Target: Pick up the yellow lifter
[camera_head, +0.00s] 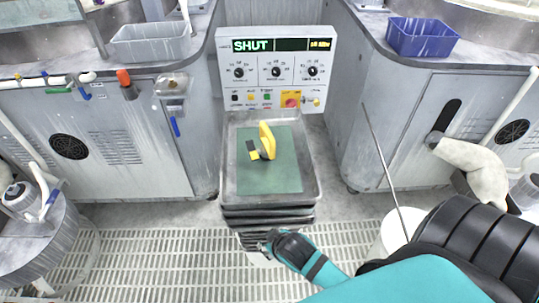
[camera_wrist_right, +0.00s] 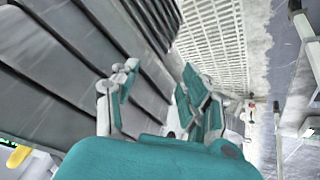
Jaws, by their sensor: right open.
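The yellow lifter (camera_head: 266,138) stands upright on a green mat (camera_head: 272,178) in a grey metal tray (camera_head: 229,170). A yellow and black piece sits at its left side. My right gripper (camera_head: 270,240) is in front of and below the tray, beside the stack's front edge and apart from the lifter. In the right wrist view my right gripper (camera_wrist_right: 162,82) has its fingers spread with nothing between them. A yellow part, likely the lifter (camera_wrist_right: 19,156), shows at the lower left there. My left gripper is not in view.
Dark trays (camera_head: 268,217) are stacked under the top tray. A control panel (camera_head: 276,68) reading SHUT stands behind. A grey bin (camera_head: 150,45) and a blue bin (camera_head: 422,38) sit on side counters. A white bucket (camera_head: 396,232) and thin rod stand at right. Floor grating lies in front.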

